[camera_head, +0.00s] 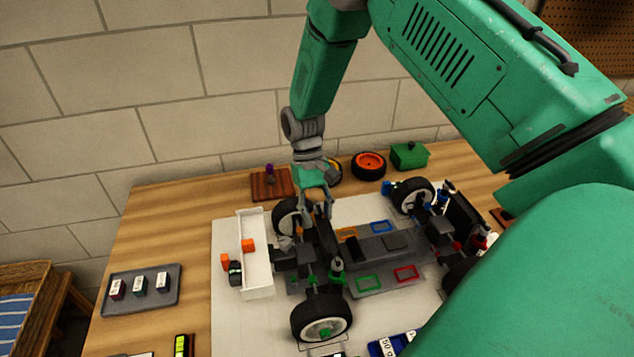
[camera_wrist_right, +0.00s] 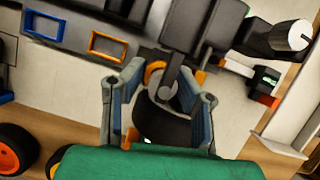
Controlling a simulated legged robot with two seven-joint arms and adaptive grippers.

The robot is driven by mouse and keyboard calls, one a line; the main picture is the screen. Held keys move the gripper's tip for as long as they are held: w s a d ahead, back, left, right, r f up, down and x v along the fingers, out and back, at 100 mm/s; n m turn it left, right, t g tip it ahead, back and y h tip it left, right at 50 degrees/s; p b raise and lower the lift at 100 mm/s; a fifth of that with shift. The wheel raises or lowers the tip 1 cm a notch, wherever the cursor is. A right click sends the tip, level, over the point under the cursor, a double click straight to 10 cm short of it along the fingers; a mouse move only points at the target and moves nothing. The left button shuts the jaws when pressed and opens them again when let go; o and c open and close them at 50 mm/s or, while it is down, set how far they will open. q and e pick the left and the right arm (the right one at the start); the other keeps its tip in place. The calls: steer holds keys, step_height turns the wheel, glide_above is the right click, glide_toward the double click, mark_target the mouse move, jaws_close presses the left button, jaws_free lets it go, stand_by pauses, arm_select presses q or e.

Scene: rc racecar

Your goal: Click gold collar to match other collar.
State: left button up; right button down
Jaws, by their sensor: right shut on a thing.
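The racecar chassis (camera_head: 380,245) stands on a white mat on the table. My right gripper (camera_head: 316,203) reaches down to its far left corner, beside the far left wheel (camera_head: 286,214). In the right wrist view, a gold-orange ring, which looks like the gold collar (camera_wrist_right: 154,71), sits around a grey shaft between the fingers of my right gripper (camera_wrist_right: 160,82). The gripper is shut on it; the finger contact is partly hidden. A dark shock with green parts (camera_head: 337,268) stands at the near left corner, and its collar is too small to read. My left gripper is not in view.
A grey tray (camera_head: 142,290) holds small labelled blocks. An orange-rimmed wheel (camera_head: 368,165) and green box (camera_head: 410,155) are behind. Coloured frames (camera_head: 369,283) lie on the chassis. The table's left side has free room.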

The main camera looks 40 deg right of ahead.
steer(key=shift+w+r, duration=0.1)
steer(key=shift+w, duration=0.15)
steer(key=c, duration=1.2)
jaws_free()
steer(key=v, duration=1.1)
steer(key=shift+w+d+r, duration=0.1)
steer(key=shift+r, duration=0.2)
